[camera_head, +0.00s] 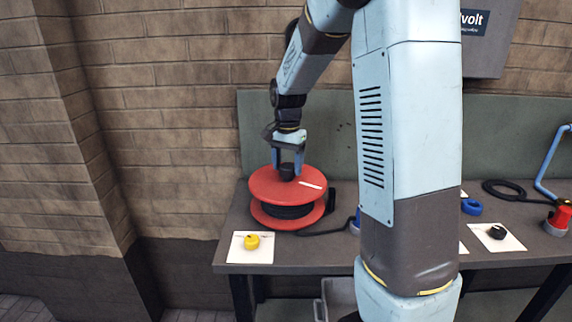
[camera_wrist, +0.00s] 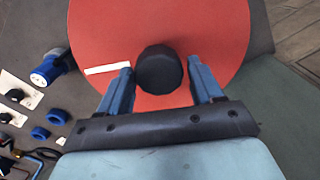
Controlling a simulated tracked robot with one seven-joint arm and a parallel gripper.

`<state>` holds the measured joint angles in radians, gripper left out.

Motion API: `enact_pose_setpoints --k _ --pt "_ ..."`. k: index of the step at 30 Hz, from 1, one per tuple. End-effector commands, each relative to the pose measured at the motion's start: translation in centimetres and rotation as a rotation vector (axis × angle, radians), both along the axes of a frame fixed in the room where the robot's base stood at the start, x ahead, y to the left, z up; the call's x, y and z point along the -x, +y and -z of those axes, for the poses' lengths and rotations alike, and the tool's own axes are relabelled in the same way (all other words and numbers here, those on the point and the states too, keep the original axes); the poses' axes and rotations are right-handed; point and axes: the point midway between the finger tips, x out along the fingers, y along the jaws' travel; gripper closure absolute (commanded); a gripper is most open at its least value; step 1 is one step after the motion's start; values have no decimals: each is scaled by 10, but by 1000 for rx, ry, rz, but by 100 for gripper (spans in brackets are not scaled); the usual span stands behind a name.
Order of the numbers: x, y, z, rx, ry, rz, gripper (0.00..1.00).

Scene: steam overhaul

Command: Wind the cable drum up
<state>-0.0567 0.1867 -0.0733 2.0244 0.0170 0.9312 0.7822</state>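The red cable drum (camera_head: 268,192) lies flat on the bench at its left end, with black cable (camera_head: 284,211) wound between its two discs. A black knob (camera_head: 287,172) stands up from the top disc, off its centre, with a white stripe near it. In the wrist view the knob (camera_wrist: 159,70) is between and slightly beyond the fingertips of my gripper (camera_wrist: 160,80). My gripper (camera_head: 287,165) points down over the drum. A length of cable (camera_head: 325,232) runs from the drum to the right, partly hidden by my arm.
A yellow part (camera_head: 252,241) sits on a white card at the bench's front left. A black part (camera_head: 497,232), a blue ring (camera_head: 471,207) and a red-topped fitting (camera_head: 559,217) are to the right. A green back panel (camera_head: 400,150) stands close behind the drum.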

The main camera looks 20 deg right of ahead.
Motion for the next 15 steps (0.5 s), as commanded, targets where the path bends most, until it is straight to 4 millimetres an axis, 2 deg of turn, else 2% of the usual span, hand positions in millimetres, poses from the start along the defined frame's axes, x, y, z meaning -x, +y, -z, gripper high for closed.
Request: enact_pose_setpoints --k 2,15 --pt "0 0 0 0 0 0 42" --pt "-1 1 -1 -1 -2 -1 85"
